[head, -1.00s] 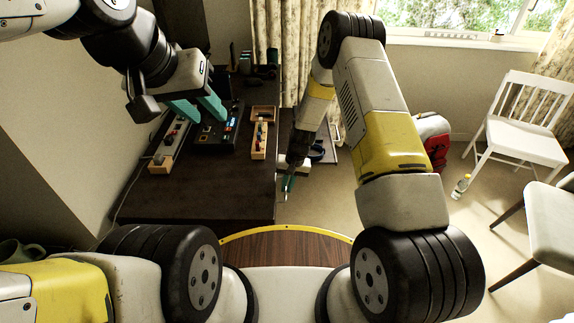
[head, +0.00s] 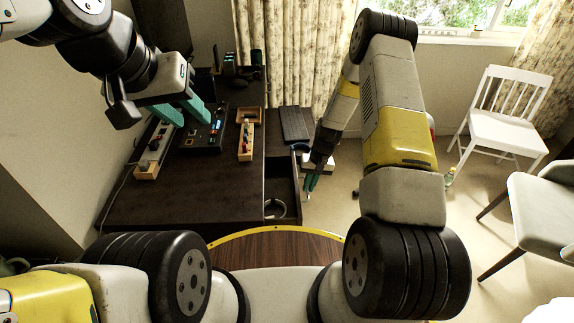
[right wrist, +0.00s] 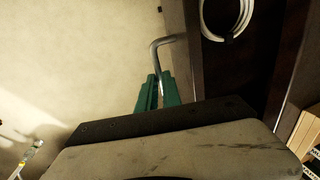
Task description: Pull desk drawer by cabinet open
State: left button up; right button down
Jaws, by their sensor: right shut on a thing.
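The dark desk drawer (head: 283,168) stands pulled out from the right side of the desk (head: 185,200), its inside showing. A coiled white cable lies in it and also shows in the right wrist view (right wrist: 243,22). My right gripper (head: 311,182) is at the drawer's outer front. In the right wrist view its green fingers (right wrist: 157,92) are shut on the bent metal drawer handle (right wrist: 163,44). My left gripper (head: 182,112) hangs over the desk's left part with its green fingers apart and empty.
A black device (head: 203,140), a wooden tray of small items (head: 246,142) and a power strip (head: 153,150) are on the desk. A dark flat panel (head: 294,124) is behind the drawer. A white chair (head: 505,120) stands right; floor between is mostly clear.

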jog(key=d, duration=2.1)
jog(key=shift+d, duration=0.1)
jog(key=c, duration=1.5)
grip_release()
jog(key=shift+r, duration=0.1)
jog(key=r, duration=0.3)
jog(key=d+r, duration=0.1)
jog(key=r, duration=0.3)
jog(key=shift+d+r, duration=0.2)
jog(key=shift+r, duration=0.05)
